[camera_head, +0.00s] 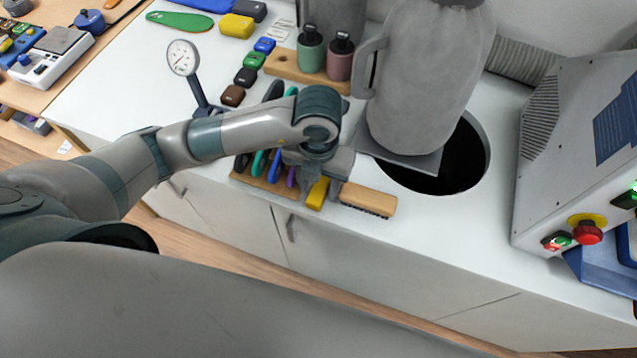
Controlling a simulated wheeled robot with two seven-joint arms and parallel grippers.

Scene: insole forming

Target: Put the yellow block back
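A small yellow block (318,194) is at the front edge of the white counter, directly below my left gripper (316,180). The gripper points down at it, with finger parts seen on either side of the block's upper end. My wrist hides that end, so I cannot tell whether the fingers press on it. A row of similar small blocks runs along the counter to the left: blue (264,45), green (254,60), black (246,76) and brown (233,95). A larger yellow block (237,26) stands farther back. My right gripper is not in view.
A wooden brush (368,199) lies just right of the yellow block. A wooden rack (262,184) with coloured tools is to the left. A large grey jug (425,80) stands by a round dark hole (470,155). A dial gauge (183,58) stands behind my arm.

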